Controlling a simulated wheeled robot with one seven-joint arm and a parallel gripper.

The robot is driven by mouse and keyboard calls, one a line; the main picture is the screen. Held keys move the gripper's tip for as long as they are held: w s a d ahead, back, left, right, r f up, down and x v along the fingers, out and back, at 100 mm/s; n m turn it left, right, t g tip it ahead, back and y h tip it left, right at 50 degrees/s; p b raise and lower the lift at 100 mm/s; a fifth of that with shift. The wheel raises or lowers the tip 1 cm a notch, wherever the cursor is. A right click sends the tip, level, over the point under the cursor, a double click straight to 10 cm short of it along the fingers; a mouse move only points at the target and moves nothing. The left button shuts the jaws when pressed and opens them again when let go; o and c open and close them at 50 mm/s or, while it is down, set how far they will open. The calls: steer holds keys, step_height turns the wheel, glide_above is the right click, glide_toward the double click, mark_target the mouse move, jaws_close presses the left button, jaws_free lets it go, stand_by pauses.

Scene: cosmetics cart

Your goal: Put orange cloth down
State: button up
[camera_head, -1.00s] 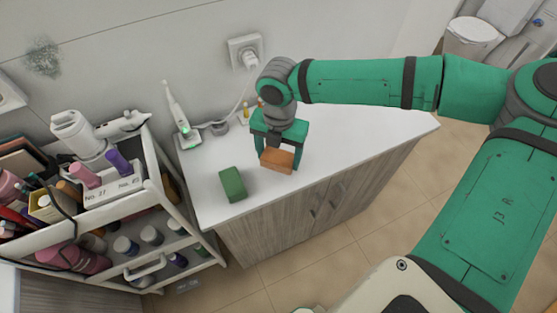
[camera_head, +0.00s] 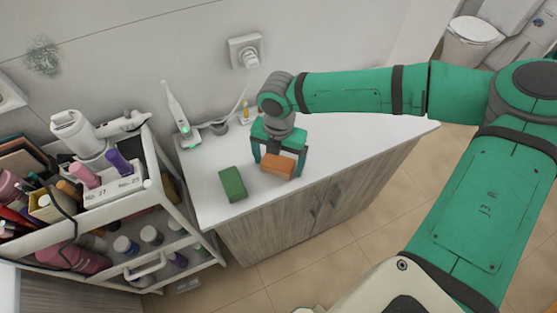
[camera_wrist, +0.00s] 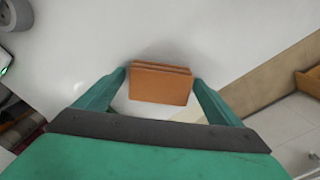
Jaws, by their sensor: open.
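The orange cloth (camera_head: 277,166) is a folded block lying on the white countertop (camera_head: 330,150) near its front edge. In the wrist view the cloth (camera_wrist: 160,84) lies between and just beyond my fingertips, with its folded layers showing along the far side. My gripper (camera_head: 279,160) is open around the cloth, pointing down, with one finger on each side.
A green folded cloth (camera_head: 233,184) lies on the counter to the left. An electric toothbrush (camera_head: 178,112) on its stand is at the back left. A white cart (camera_head: 165,180) full of cosmetics stands left of the counter. The counter's right part is clear.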

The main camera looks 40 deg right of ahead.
mark_target(278, 161)
steer(key=shift+r, duration=0.1)
step_height(278, 161, up, 12)
stand_by(0.5)
stand_by(0.5)
